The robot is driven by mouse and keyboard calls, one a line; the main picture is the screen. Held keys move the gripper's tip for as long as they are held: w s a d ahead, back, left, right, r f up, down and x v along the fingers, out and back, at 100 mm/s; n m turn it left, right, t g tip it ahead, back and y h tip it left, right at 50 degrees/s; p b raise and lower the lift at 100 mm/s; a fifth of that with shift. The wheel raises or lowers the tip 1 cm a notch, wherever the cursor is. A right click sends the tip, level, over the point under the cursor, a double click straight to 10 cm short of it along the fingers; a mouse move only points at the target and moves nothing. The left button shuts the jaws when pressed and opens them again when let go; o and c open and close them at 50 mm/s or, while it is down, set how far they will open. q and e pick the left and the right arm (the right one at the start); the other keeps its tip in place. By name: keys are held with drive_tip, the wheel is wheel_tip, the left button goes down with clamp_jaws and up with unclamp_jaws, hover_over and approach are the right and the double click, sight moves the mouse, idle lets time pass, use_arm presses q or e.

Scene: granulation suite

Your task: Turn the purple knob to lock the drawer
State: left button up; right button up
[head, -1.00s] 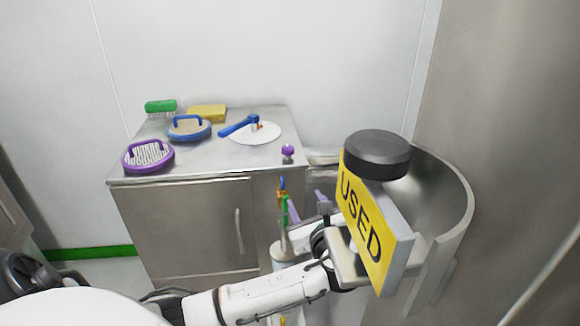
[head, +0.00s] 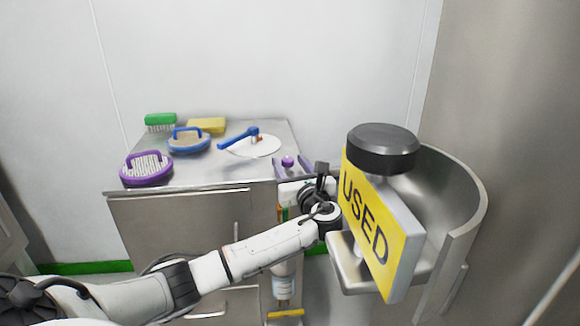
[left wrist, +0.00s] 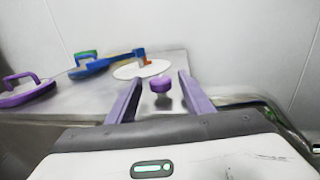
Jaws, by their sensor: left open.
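The purple knob (head: 288,161) stands at the front right corner of the steel cabinet's top (head: 215,175). It also shows in the left wrist view (left wrist: 160,84), between my two purple fingers and a little beyond them. My left gripper (head: 291,164) is open around the knob's line, with a finger on each side and a gap to each; it also shows in the left wrist view (left wrist: 155,88). Whether the fingertips reach past the knob is hard to tell. The cabinet's front (head: 180,235) is partly hidden behind my left arm. My right gripper is not in view.
A yellow USED sign (head: 372,225) and a black-capped part stand close right of my left arm, before a curved steel vessel wall (head: 460,205). On the cabinet top are purple (head: 147,170), blue (head: 188,143) and green (head: 160,122) brushes, a yellow sponge (head: 207,125) and a white disc (head: 262,146) with a blue-handled tool (head: 238,138).

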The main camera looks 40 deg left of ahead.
use_arm(q)
drive_tip(key=shift+a, duration=0.1)
drive_tip(key=c, duration=1.1)
drive_tip(key=shift+p, duration=0.3)
